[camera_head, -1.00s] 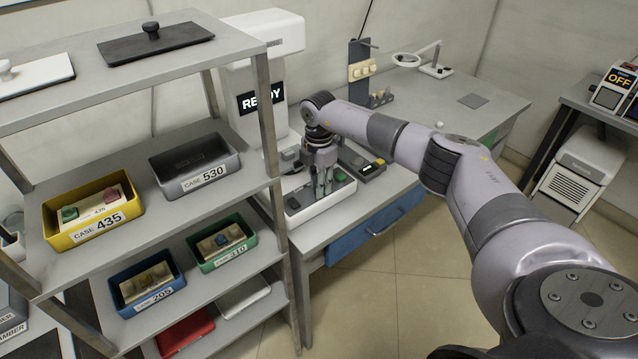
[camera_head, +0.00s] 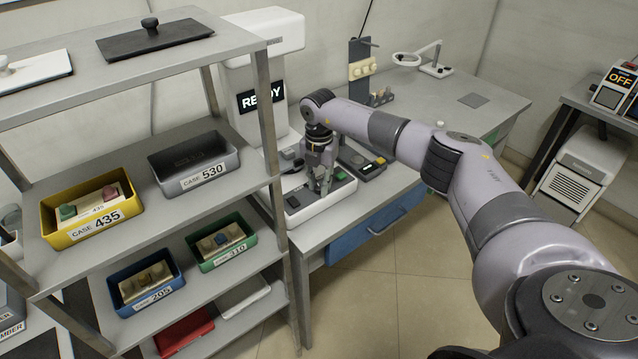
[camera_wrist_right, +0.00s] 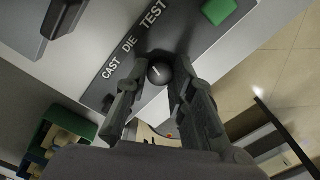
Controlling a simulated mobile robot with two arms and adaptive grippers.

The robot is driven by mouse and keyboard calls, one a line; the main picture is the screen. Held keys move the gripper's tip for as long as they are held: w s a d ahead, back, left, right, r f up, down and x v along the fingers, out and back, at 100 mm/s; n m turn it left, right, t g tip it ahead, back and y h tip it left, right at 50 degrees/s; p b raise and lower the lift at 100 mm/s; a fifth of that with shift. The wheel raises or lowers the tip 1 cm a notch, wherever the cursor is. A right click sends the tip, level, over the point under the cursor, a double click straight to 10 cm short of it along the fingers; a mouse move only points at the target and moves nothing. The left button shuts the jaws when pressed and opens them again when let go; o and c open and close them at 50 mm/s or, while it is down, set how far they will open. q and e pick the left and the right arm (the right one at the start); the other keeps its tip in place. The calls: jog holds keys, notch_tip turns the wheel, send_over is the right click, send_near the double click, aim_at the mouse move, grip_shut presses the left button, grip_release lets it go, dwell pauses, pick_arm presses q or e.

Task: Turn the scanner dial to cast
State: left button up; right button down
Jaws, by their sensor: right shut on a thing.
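The scanner (camera_head: 255,60) is a white machine with a READY screen, standing on the bench behind the rack. Its base has a dark control panel (camera_wrist_right: 190,35), marked CAST, DIE and TEST in the right wrist view. A small round black dial (camera_wrist_right: 158,72) with a short white mark sits beside these words. I cannot tell for sure which word the mark points to. My right gripper (camera_head: 319,188) points down at the panel. In the right wrist view its fingers (camera_wrist_right: 155,85) are closed on the dial from both sides. My left gripper is not in view.
A green button (camera_wrist_right: 219,10) lies on the panel near the dial. The rack (camera_head: 262,130) with labelled case trays stands close on the left. The bench's right part is mostly clear.

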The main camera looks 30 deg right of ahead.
aim_at(319, 186)
jog(key=n+b, duration=0.1)
jog(key=n, duration=0.5)
jog(key=n+b, duration=0.1)
jog(key=n, duration=0.5)
jog(key=shift+r, duration=0.1)
dwell(0.4)
jog(key=c, duration=1.4)
grip_release()
jog(key=shift+o, duration=0.2)
notch_tip(319, 186, up, 12)
